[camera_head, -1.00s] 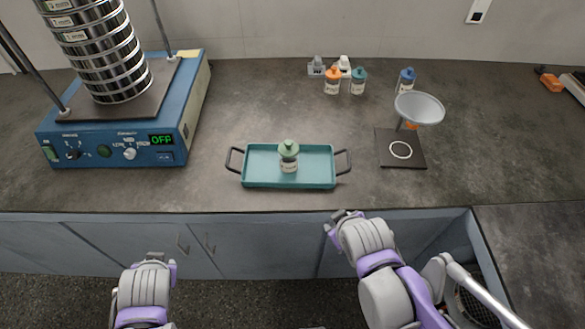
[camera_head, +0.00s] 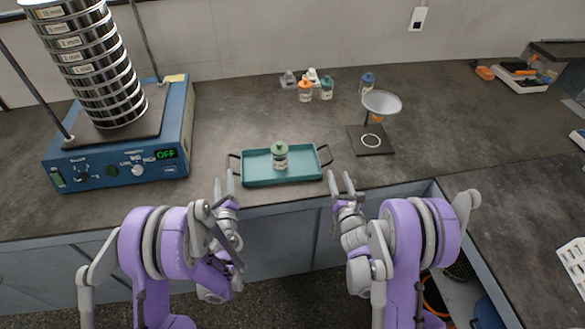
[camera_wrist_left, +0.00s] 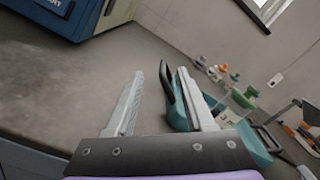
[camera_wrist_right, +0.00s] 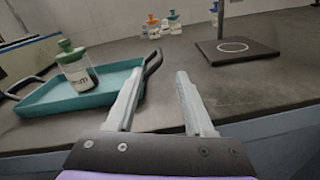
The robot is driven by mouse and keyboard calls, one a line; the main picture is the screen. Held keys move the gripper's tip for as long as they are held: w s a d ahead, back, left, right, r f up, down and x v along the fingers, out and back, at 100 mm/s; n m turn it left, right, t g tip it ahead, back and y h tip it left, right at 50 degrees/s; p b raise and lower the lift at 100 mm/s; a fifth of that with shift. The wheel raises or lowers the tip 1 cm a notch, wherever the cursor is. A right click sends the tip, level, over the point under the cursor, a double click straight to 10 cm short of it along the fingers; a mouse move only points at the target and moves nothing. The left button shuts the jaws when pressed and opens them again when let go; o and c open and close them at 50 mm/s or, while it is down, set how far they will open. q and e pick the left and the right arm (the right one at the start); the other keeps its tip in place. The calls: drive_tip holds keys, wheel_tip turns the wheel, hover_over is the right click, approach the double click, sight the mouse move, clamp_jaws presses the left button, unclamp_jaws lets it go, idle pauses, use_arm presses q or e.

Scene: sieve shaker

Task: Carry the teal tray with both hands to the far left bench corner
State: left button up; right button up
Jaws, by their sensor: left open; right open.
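The teal tray (camera_head: 258,177) lies flat on the grey bench near its front edge, with a dark handle at each end. A jar with a green lid (camera_head: 280,157) stands upright on it. My left gripper (camera_head: 224,188) is open beside the left handle (camera_wrist_left: 168,82), which shows close to the right finger in the left wrist view. My right gripper (camera_head: 341,182) is open just right of the right handle (camera_wrist_right: 153,64); in the right wrist view that handle is beyond the left finger. Neither gripper holds the tray.
A blue sieve shaker (camera_head: 118,180) with a tall sieve stack fills the bench's left side. A funnel stand (camera_head: 371,139) is right of the tray. Several small bottles (camera_head: 305,91) stand at the back. Bare bench lies between shaker and tray.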

sight(228, 155)
use_arm(q)
drive_tip(key=shift+d+f+m+h, duration=0.4)
drive_tip(key=shift+d+f+m, duration=0.15)
drive_tip(key=shift+d+m, duration=0.15)
use_arm(e)
drive_tip(key=shift+s+f+n, duration=0.25)
drive_tip(key=shift+f+n, duration=0.05)
drive_tip(key=shift+n, duration=0.3)
use_arm(q)
drive_tip(key=shift+a, duration=0.1)
use_arm(e)
drive_tip(key=shift+w, duration=0.1)
use_arm(q)
drive_tip(key=w, duration=0.7)
drive_tip(key=w+a, duration=0.1)
drive_tip(key=w, duration=0.3)
use_arm(e)
drive_tip(key=w, duration=0.7)
drive_tip(key=w+a, duration=0.1)
drive_tip(key=w, duration=0.2)
drive_tip(key=shift+w, duration=0.35)
use_arm(q)
drive_tip(key=shift+s, duration=0.1)
clamp_jaws()
use_arm(e)
clamp_jaws()
use_arm(q)
drive_tip(key=shift+a, duration=0.1)
use_arm(e)
drive_tip(key=shift+d, duration=0.1)
